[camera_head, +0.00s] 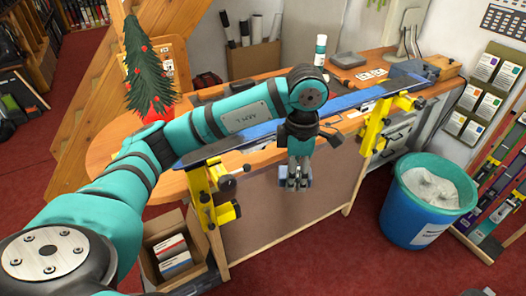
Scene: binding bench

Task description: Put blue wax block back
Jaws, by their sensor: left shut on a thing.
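My left arm reaches across from the left, and my left gripper (296,183) points down in front of the bench's near side. It is shut on a small blue block (309,177), which I take for the blue wax block. Only a small part of the block shows beside the fingers; the rest is hidden. The wooden bench (107,150) stands behind the gripper. My right gripper does not show.
A long blue ski (345,101) lies along the bench in yellow vises (374,127). A white bottle (320,50) stands at the back. A blue bin (407,212) stands at right, and a cardboard box (163,228) at lower left. Red floor is free between them.

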